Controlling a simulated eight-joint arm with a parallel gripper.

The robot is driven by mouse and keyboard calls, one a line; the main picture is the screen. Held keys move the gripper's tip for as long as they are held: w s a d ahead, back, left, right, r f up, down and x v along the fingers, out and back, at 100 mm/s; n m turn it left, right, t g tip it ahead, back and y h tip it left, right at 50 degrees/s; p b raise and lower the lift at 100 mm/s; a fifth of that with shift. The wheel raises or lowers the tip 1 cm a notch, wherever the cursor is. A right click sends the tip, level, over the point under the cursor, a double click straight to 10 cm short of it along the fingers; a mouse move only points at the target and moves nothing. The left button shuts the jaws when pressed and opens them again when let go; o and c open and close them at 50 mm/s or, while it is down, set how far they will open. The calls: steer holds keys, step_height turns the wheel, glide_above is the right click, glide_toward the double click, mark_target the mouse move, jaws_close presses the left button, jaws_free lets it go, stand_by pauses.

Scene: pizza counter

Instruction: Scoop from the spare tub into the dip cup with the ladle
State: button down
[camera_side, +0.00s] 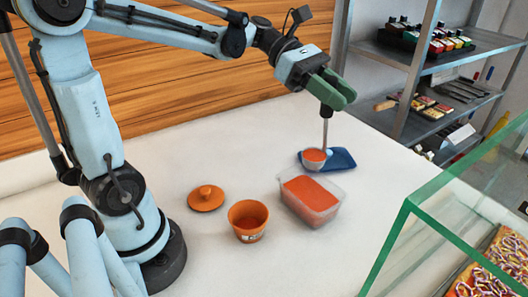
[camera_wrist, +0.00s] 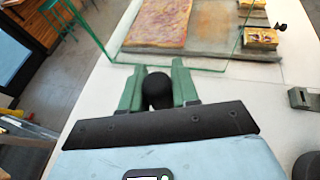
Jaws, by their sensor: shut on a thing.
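My gripper (camera_side: 331,90), with green fingers, is shut on the ladle's upright handle. In the wrist view the handle's dark round end (camera_wrist: 158,90) sits between the fingers (camera_wrist: 157,88). The ladle's bowl (camera_side: 314,159) hangs level and looks filled with red-orange sauce. It appears just behind the spare tub (camera_side: 326,212), a clear rectangular container with red-orange sauce in it. The dip cup (camera_side: 248,233), orange with a small label, stands open to the left of the tub. Its inside looks orange-red; I cannot tell how much it holds.
An orange lid (camera_side: 206,199) with a knob lies behind the dip cup. A blue folded cloth or tray (camera_side: 342,158) lies behind the ladle bowl. A glass case (camera_side: 440,200) with pizza stands at the right. A metal shelf (camera_side: 400,62) is behind. The white counter is otherwise mostly clear.

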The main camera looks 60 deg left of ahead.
steer(key=shift+r, duration=1.8)
steer(key=shift+s, duration=0.1)
steer(key=s+a, duration=0.2)
steer(key=s, duration=0.9)
steer(key=shift+s, duration=0.45)
stand_by(0.7)
steer(key=shift+s+d+f, duration=0.1)
steer(key=shift+s+d, duration=0.25)
steer(key=shift+s, duration=0.45)
steer(key=shift+s+d+f, duration=0.1)
steer(key=shift+s+d, duration=0.25)
steer(key=shift+s, duration=0.4)
steer(key=shift+w, duration=0.1)
